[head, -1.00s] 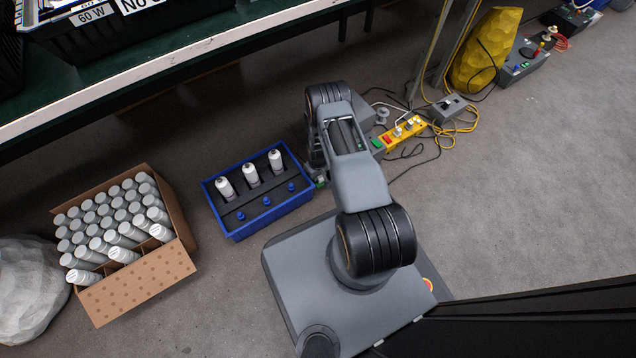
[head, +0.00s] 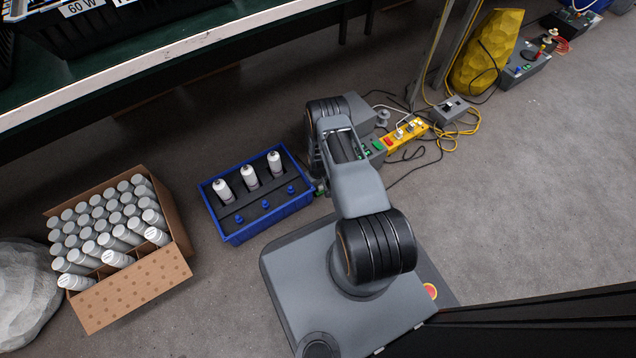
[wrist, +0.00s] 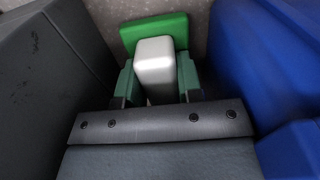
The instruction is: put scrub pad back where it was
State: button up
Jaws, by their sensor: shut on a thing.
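The scrub pad shows in the wrist view as a white block (wrist: 154,60) with a bright green slab (wrist: 154,30) at its far end. My gripper (wrist: 156,80) is shut on the white block, with one greenish finger on each side. A blue surface fills the right side of the wrist view and a dark grey surface the left, both close to the gripper. In the head view my arm hides most of the gripper and pad. A small green patch shows beside the blue crate's right end, too small to identify. I cannot tell whether the pad touches the floor.
The blue crate (head: 262,222) holds white bottles (head: 248,177) and blue knobs. A cardboard box (head: 135,295) of white cylinders stands left of it. A yellow power strip (head: 406,133) with cables lies right of my arm. The green table (head: 150,50) runs behind.

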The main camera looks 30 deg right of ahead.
jog(key=shift+f, duration=0.2)
jog(key=o, duration=0.9)
jog(key=shift+o, duration=0.2)
jog(key=shift+r, duration=0.1)
